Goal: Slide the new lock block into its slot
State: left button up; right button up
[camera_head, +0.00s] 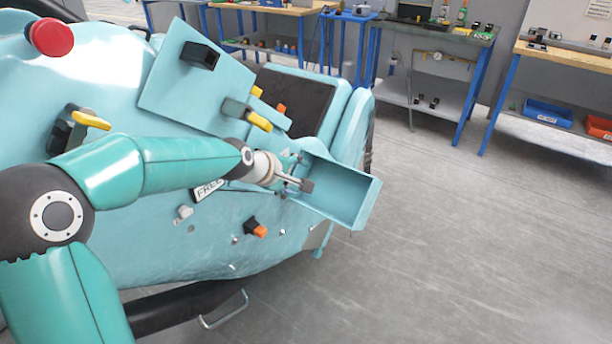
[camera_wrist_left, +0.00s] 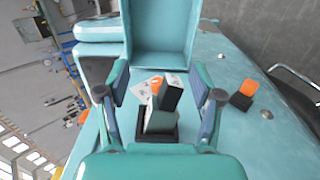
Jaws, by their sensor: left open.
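My left gripper (camera_head: 294,184) reaches in from the left to the teal train side, just left of an open teal tray (camera_head: 340,190). In the left wrist view, my left gripper (camera_wrist_left: 160,100) is open, with a dark finger on each side. Between the fingers a grey-green block (camera_wrist_left: 160,122) stands in a black base. A black block (camera_wrist_left: 172,92) and an orange-tipped part (camera_wrist_left: 157,86) are just beyond it. I cannot tell which is the new lock block. The fingers appear apart from these parts. The slot cannot be made out. My right gripper is not in view.
An orange-tipped black block (camera_head: 257,229) sticks out of the train side below my gripper. A yellow-handled lever (camera_head: 258,120) and a tilted teal panel (camera_head: 195,80) are above. Workbenches (camera_head: 430,45) stand behind. The floor (camera_head: 480,240) on the right is clear.

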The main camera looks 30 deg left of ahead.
pick_arm(q)
jog(key=shift+s+d+r+p, duration=0.15)
jog(key=shift+d+p, duration=0.7)
jog(key=shift+d, duration=0.9)
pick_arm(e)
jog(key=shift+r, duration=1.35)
